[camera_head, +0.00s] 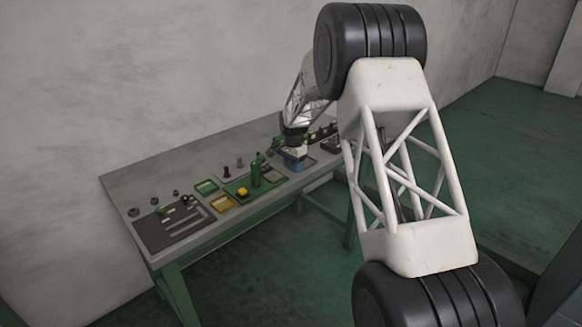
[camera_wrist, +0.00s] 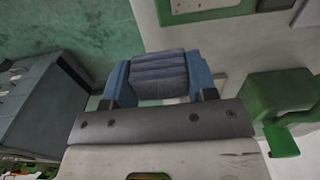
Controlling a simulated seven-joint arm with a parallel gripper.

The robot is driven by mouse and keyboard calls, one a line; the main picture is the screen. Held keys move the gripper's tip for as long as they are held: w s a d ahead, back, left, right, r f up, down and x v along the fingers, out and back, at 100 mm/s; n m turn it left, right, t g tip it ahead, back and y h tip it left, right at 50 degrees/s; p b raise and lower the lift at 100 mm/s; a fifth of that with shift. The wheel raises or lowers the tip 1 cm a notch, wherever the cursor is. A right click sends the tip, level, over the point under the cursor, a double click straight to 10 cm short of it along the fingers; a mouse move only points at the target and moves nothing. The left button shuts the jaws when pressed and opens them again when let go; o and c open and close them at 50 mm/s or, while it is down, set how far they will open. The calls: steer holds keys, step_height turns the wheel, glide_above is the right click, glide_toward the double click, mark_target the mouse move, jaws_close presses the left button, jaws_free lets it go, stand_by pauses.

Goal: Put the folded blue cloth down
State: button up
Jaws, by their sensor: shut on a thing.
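My gripper (camera_wrist: 158,82) is shut on the folded blue cloth (camera_wrist: 160,68), a grey-blue bundle with stacked folds between its two blue fingers in the wrist view. In the head view my gripper (camera_head: 294,164) is low over the right half of the workbench (camera_head: 150,180), just right of a green bottle. The cloth is too small there to tell apart from the blue fingers. Whether the cloth touches the bench top cannot be told.
The green bottle (camera_head: 255,172) stands upright on a green mat with a yellow object (camera_head: 243,191). Small green (camera_head: 206,187) and yellow (camera_head: 222,202) trays lie left of it. A dark mat (camera_head: 160,236) with tools is at the left end.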

steer(key=shift+w+a+f, duration=0.1)
steer(key=shift+w+a, duration=0.1)
steer(key=shift+w, duration=0.75)
steer(key=shift+w+a+f, duration=0.1)
steer(key=shift+w+a, duration=0.05)
steer(key=shift+w, duration=0.75)
steer(key=shift+w+a+f, duration=0.1)
steer(key=shift+w+a, duration=0.1)
steer(key=shift+w, duration=0.75)
steer(key=shift+f, duration=1.75)
steer(key=shift+f, duration=0.1)
steer(key=o, duration=1)
step_height(320, 180, up, 12)
steer(key=shift+a+r, duration=0.1)
